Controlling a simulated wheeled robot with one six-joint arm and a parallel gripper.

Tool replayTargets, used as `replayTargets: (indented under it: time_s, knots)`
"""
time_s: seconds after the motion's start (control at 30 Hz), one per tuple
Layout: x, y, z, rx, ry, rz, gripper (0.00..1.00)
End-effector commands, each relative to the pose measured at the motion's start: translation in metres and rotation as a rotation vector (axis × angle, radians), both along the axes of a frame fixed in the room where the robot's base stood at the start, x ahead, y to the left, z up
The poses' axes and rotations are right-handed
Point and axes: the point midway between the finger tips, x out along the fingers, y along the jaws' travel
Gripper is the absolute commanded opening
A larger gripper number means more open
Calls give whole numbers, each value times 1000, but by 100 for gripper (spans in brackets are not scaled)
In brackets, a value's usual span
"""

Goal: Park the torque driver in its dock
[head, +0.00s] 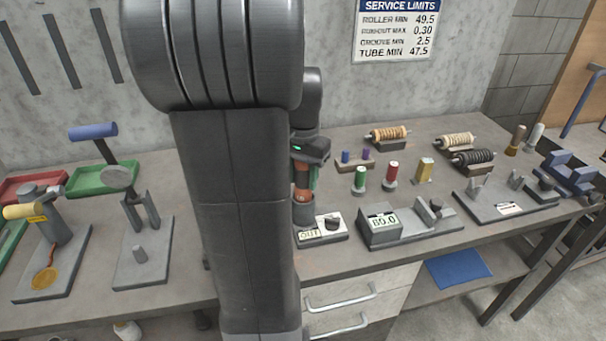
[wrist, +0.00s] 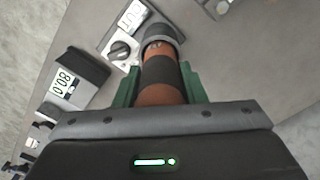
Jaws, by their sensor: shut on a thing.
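The torque driver, an orange-brown cylinder with dark bands (wrist: 160,72), is between the green fingers of my gripper (wrist: 158,88) in the wrist view. My gripper is shut on it. In the head view my gripper (head: 305,176) is partly hidden behind my arm, and the orange part of the driver (head: 301,192) shows below it. A grey round collar or cup (wrist: 160,36) surrounds the driver's far end. I cannot tell whether it belongs to the driver or to a dock, or whether the driver touches the bench.
A small box with a dark knob and label (head: 321,229) stands close beside the driver. A gauge reading 80.0 (head: 383,226) is to its right. Colored pegs and wound rollers (head: 388,134) stand behind on the bench. My arm hides the bench's middle.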

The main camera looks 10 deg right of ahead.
Motion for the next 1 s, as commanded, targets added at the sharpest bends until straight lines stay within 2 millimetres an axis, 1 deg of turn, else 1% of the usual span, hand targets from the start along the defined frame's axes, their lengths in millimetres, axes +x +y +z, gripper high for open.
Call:
replayTargets:
  time_s: [0.47, 0.5, 0.57, 0.6, 0.87, 1.0]
  knots:
    - [0, 0, -5, -1, -1, 0, 0]
    - [0, 0, -5, -1, -1, 0, 43]
    - [0, 0, -5, -1, -1, 0, 55]
    - [0, 0, -5, -1, -1, 0, 63]
    - [0, 0, -6, 1, 1, 0, 63]
    - [0, 0, 2, 0, -1, 0, 63]
